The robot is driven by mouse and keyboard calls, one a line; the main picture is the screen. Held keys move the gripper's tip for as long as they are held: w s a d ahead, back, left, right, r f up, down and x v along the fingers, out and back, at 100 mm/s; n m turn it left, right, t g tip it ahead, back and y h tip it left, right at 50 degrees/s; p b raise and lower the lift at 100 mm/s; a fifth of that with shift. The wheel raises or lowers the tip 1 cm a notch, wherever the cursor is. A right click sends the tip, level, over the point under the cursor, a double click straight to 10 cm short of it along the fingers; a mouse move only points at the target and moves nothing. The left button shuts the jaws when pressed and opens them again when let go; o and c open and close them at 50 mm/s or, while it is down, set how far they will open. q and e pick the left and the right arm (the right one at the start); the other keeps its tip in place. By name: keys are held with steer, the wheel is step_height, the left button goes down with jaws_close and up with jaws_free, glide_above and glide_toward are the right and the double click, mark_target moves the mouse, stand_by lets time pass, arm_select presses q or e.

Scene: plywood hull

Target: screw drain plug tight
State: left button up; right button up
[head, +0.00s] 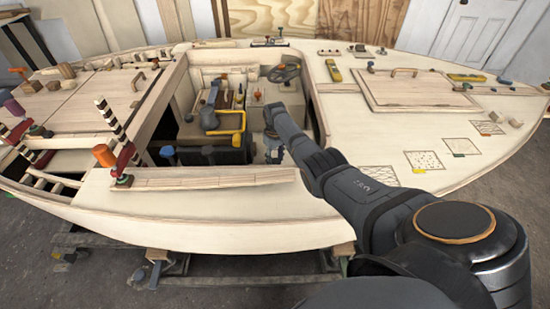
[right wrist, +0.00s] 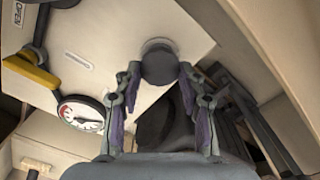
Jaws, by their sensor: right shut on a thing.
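My right arm reaches from the lower right of the head view into the open cockpit of the plywood hull (head: 230,218). Its gripper is hard to make out there. In the right wrist view, the right gripper (right wrist: 158,74) has its purple-padded fingers on both sides of a dark round knob, which I take to be the drain plug (right wrist: 159,64). The gripper is shut on it. A pale round disc (right wrist: 156,43) shows just behind the plug, against a light panel (right wrist: 115,40). Whether the plug sits flush cannot be told. My left gripper is not seen.
In the right wrist view, a yellow lever (right wrist: 30,72) and a round gauge (right wrist: 82,113) are left of the gripper; a wooden wall (right wrist: 265,50) rises close on the right.

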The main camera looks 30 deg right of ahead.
mark_target(275, 161)
steer(key=o, duration=1.1)
steer(key=shift+o, duration=0.2)
step_height(275, 161, up, 12)
